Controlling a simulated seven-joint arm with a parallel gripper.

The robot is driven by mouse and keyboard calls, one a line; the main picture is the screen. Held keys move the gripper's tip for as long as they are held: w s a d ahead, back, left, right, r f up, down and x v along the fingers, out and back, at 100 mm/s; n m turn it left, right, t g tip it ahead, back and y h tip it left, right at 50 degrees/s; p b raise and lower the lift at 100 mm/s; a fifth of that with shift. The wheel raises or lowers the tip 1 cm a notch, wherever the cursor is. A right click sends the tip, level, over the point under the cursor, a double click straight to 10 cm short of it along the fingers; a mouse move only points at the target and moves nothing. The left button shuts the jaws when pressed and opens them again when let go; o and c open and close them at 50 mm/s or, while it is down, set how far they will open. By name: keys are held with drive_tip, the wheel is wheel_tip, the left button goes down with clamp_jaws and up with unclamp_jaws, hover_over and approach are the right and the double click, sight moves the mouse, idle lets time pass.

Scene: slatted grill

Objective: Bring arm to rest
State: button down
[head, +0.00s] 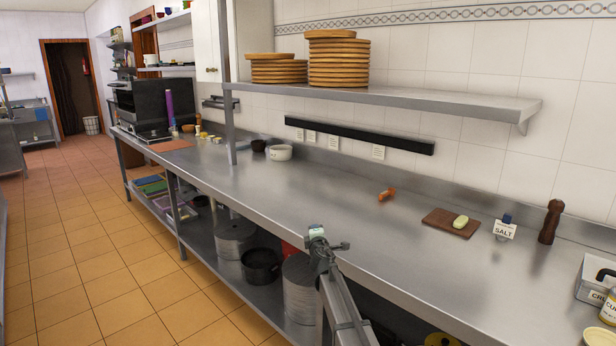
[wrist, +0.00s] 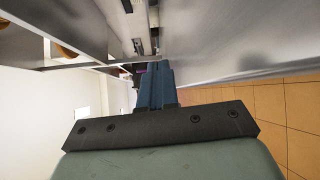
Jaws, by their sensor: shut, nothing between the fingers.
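My gripper (head: 316,233) shows in the head view at the bottom centre, by the front edge of the steel counter (head: 300,200). My arm reaches up to it from the bottom edge of the picture. In the wrist view the blue-grey fingers of my gripper (wrist: 150,88) are together, with nothing between them. The wrist view is turned on its side, with the counter at the upper right and the tiled floor at the right.
A steel shelf (head: 400,96) with stacked wooden boards (head: 338,60) hangs above the counter. Pots (head: 261,265) stand below. The middle counter is clear.

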drive_tip(key=s+a+f+n+g+y, duration=0.1)
drive_tip(key=s+a+f+y, duration=0.1)
drive_tip(key=s+a+f, duration=0.45)
drive_tip(key=s+d+f+m+g+h, duration=0.2)
drive_tip(key=s+d+f, duration=0.15)
drive_tip(key=f, duration=0.35)
drive_tip(key=s+d+f+m+g+h, duration=0.1)
drive_tip(key=s+d+f+m, duration=0.2)
drive_tip(key=f, duration=0.4)
drive_tip(key=s+d+f+m+g+h, duration=0.2)
drive_tip(key=d+f, duration=0.3)
drive_tip(key=f, duration=0.3)
drive_tip(key=s+d+f+m+g+h, duration=0.1)
drive_tip(key=s+d+f+m+g, duration=0.3)
drive_tip(key=s+f, duration=0.45)
drive_tip(key=s+d+f+m+g+h, duration=0.1)
drive_tip(key=s+d+f+m+g, duration=0.1)
drive_tip(key=s+d+f, duration=0.6)
drive_tip(key=s+f+m+g+y, duration=0.1)
drive_tip(key=s+f+m+g, duration=0.2)
drive_tip(key=s, duration=1)
drive_tip(key=s+f+m+g, duration=0.2)
drive_tip(key=s+f+g, duration=0.2)
drive_tip(key=s, duration=0.8)
drive_tip(key=s+a+m+g+y, duration=0.2)
drive_tip(key=s+g, duration=0.3)
drive_tip(key=s, duration=1.3)
drive_tip(key=shift+s+a+f+m+y, duration=0.15)
drive_tip(key=shift+s+a+m+y, duration=0.15)
drive_tip(key=shift+m, duration=0.4)
